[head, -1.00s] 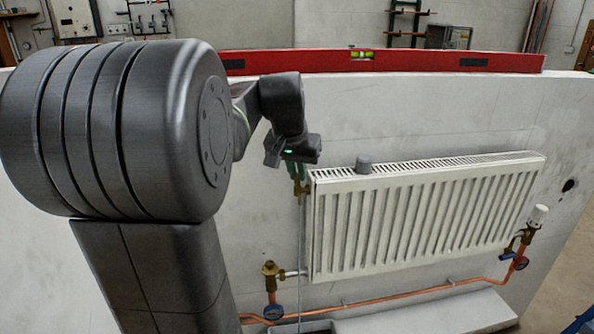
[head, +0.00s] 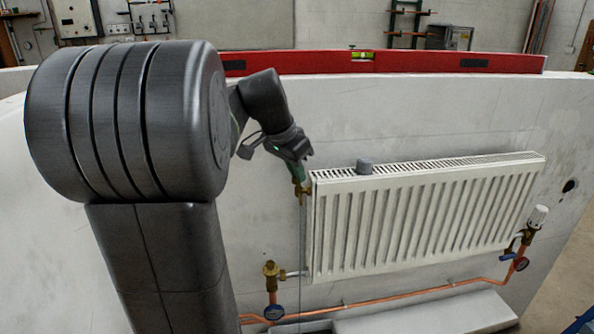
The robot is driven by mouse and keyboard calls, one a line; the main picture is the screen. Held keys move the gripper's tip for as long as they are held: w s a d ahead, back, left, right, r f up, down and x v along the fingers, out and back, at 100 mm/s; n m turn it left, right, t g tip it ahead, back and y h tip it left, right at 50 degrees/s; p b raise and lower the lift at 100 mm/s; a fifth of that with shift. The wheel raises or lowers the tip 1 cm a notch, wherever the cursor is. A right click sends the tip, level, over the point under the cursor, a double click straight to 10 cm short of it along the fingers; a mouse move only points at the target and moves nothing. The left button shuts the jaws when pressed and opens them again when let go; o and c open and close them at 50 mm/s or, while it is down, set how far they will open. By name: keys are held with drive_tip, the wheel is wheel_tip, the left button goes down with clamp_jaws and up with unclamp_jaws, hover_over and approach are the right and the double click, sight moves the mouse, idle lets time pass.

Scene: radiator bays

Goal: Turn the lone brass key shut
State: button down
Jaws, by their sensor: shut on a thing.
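The small brass key (head: 302,188) is at the upper left corner of the white radiator (head: 420,215), on its brass fitting. My gripper (head: 299,171) comes down on it from above, its greenish fingertips shut on the key. The wrist leans, running from upper left to lower right. The fingers hide part of the key, so its exact angle cannot be read. A thin pale vertical streak (head: 302,235) runs down below the fitting beside the radiator's left edge.
A grey cylinder (head: 364,165) stands on the radiator top. A red spirit level (head: 420,62) lies along the wall's top. A brass valve (head: 270,270) is low left, a white-capped valve (head: 538,215) right. Copper pipe (head: 400,296) runs below.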

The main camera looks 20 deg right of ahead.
drive_tip(key=m, duration=0.2)
drive_tip(key=m+g, duration=0.1)
drive_tip(key=m, duration=0.1)
drive_tip(key=shift+w+f+g, duration=0.1)
drive_tip(key=shift+g, duration=0.2)
drive_tip(key=shift+f+m+g+p, duration=0.1)
drive_tip(key=shift+m+g+p, duration=0.3)
drive_tip(key=shift+m, duration=0.8)
drive_tip(key=c, duration=1.9)
unclamp_jaws()
drive_tip(key=v, duration=1.3)
drive_tip(key=shift+w+a+r, duration=0.1)
drive_tip(key=shift+w+r, duration=0.1)
drive_tip(key=shift+r, duration=0.15)
